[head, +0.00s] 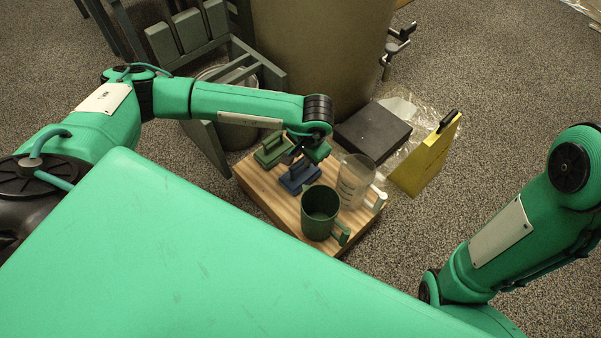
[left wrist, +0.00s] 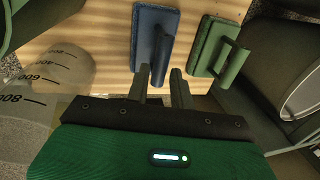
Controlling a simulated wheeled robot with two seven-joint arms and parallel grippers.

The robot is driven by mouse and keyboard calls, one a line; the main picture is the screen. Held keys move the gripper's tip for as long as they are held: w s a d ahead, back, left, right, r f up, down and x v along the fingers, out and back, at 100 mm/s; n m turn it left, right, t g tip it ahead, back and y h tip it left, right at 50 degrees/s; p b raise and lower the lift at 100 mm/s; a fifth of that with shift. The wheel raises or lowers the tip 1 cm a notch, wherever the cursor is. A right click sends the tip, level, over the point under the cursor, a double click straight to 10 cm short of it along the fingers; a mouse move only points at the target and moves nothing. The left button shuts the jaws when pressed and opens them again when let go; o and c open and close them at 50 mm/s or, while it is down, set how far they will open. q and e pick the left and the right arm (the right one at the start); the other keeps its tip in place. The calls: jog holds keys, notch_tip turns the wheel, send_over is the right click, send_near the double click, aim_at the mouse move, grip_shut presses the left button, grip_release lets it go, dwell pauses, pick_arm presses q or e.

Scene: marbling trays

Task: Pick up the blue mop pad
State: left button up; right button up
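The blue mop pad (head: 299,178) lies on a wooden-topped stand (head: 258,188), with its raised handle facing up. In the left wrist view the blue pad (left wrist: 149,22) is straight ahead of my left gripper (left wrist: 160,72). The fingers are apart, and the near end of the blue handle shows between the fingertips; I cannot tell whether they touch it. In the head view my left gripper (head: 298,156) is just above the blue pad and partly hidden by the wrist. My right arm is at the right, its gripper out of view.
A similar green pad (head: 270,153) lies beside the blue one, also in the left wrist view (left wrist: 208,45). A green mug (head: 320,213) and clear measuring jug (head: 352,182) stand close by. A dark box (head: 372,132) and yellow board (head: 425,160) are behind. Green chairs stand left.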

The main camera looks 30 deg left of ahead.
aim_at(302, 160)
pick_arm(q)
jog(key=shift+a+f, duration=0.1)
jog(key=shift+f, duration=0.45)
jog(key=f+b, duration=0.4)
jog(key=shift+w+a+f, duration=0.25)
jog(key=shift+a+f, duration=0.05)
jog(key=shift+a, duration=0.1)
jog(key=shift+f+b, duration=0.2)
jog(key=shift+b, duration=0.1)
jog(key=shift+a, duration=0.1)
jog(key=c, duration=0.3)
jog(key=shift+r, duration=0.1)
